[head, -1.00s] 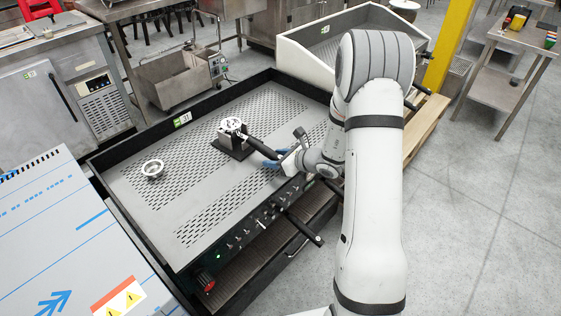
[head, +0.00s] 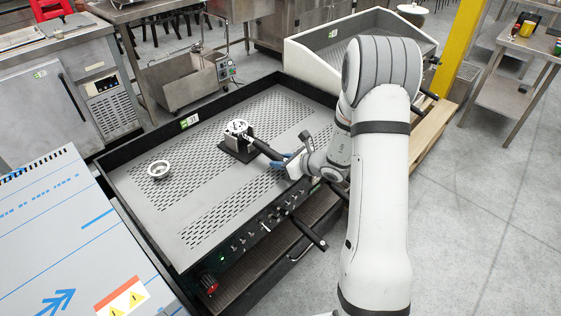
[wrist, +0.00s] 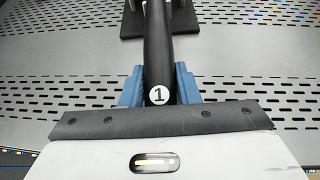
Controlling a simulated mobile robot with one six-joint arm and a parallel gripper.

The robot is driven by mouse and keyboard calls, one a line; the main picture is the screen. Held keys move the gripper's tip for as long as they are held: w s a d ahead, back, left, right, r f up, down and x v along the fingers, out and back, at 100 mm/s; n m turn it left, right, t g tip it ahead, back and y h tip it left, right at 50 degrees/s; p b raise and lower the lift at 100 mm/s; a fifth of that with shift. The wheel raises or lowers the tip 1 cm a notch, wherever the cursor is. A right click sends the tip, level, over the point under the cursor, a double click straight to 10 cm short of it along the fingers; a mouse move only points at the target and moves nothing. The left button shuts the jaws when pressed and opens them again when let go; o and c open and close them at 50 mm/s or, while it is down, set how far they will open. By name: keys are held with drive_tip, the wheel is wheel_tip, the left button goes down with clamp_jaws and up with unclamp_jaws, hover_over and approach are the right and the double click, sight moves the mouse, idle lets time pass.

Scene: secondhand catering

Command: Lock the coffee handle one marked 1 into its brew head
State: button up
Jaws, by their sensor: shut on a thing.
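My gripper (head: 283,161) is shut on this grip. In the wrist view its blue fingers (wrist: 158,88) press on both sides, close to the number. The metal head is mostly cut off at the top of the wrist view. I cannot make out the brew head for this handle.
A white ring-shaped piece (head: 158,169) lies on the perforated top (head: 185,195), left of the stand. A dark raised rim (head: 130,148) borders the top. Knobs and another black handle (head: 307,234) stick out of the front panel. A blue-marked white surface (head: 60,240) is at left.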

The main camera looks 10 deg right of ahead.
drive_tip(key=shift+r, duration=0.2)
clamp_jaws()
drive_tip(key=shift+r, duration=0.5)
drive_tip(key=shift+w+r+p, duration=0.1)
drive_tip(key=shift+r+p, duration=0.05)
drive_tip(key=shift+p, duration=0.15)
drive_tip(key=shift+r, duration=0.15)
drive_tip(key=shift+r+p, duration=1.8)
drive_tip(key=shift+r, duration=1)
